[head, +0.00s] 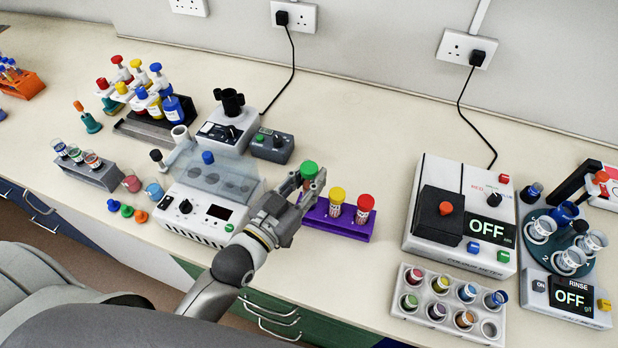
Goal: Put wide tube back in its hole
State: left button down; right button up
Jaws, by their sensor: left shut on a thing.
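My left gripper (306,186) is shut on a green-capped tube (309,169) at the left end of the purple rack (342,229). The green cap shows above the fingers and stands higher than the other caps in that rack. The fingers hide most of the tube's body, so I cannot tell whether its lower end is inside a hole. A yellow-capped tube (336,202) and a red-capped tube (363,210) stand upright in the rack, to the right of the gripper. My right gripper is not in view.
A white device with a clear lid (204,210) stands close left of my gripper. To the right are a black-and-white OFF device (464,200), a white tray of several small tubes (412,317) and a round rinse carousel (540,258). Bare bench lies behind the purple rack.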

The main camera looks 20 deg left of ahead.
pick_arm(q)
jog(key=shift+f+b, duration=1.3)
jog(key=shift+f, duration=0.15)
jog(key=shift+f+b, duration=0.4)
jog(key=shift+f, duration=0.35)
jog(key=shift+f, duration=0.25)
jog(key=c, duration=1.2)
grip_release()
jog(key=shift+o, duration=0.2)
jog(key=shift+f, duration=0.1)
jog(key=v, duration=1.2)
